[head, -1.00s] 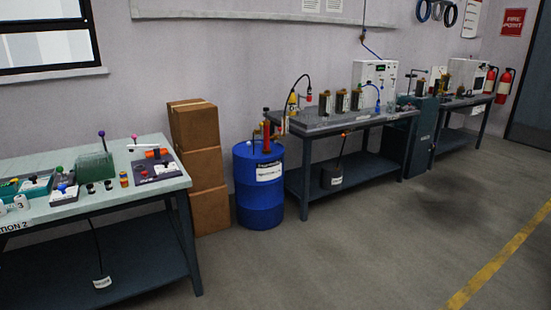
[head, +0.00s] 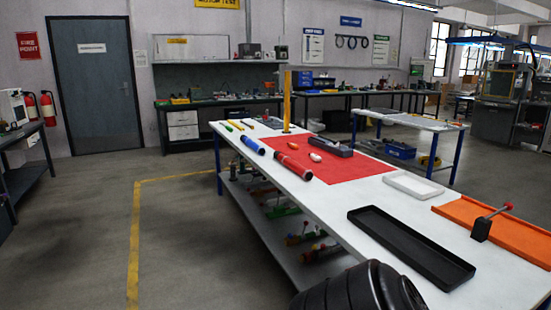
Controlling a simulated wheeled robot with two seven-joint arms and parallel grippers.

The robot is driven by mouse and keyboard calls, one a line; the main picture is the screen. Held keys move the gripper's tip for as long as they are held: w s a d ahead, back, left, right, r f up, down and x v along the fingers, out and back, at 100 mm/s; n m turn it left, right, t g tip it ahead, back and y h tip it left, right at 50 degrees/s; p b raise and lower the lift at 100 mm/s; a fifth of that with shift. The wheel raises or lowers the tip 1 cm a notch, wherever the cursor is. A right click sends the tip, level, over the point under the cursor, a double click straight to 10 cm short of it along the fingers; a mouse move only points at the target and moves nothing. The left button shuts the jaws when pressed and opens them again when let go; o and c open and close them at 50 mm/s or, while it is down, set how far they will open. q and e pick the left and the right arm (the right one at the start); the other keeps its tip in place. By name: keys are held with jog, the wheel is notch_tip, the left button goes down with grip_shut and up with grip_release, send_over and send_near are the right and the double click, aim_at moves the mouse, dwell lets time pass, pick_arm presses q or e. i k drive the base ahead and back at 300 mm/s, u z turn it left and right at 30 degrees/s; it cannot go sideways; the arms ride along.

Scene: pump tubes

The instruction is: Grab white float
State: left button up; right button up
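A small white piece (head: 315,157) lies on the red mat (head: 345,172) on the white table; it may be the white float, but it is too small to be sure. A small orange piece (head: 293,146) lies just left of it. A dark blue-grey tray (head: 331,147) is just behind it, with small items in it that I cannot make out. Neither of my grippers shows in the head view.
Red (head: 293,167) and blue (head: 248,143) tubes lie near the table's left edge. A yellow post (head: 287,100) stands behind. Black (head: 412,244), white (head: 413,185) and orange (head: 490,218) trays are nearer. Floor at left is clear.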

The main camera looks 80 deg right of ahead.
aim_at(317, 158)
jog(key=z, duration=2.25)
jog(key=i, duration=2.95)
jog(key=z, duration=0.15)
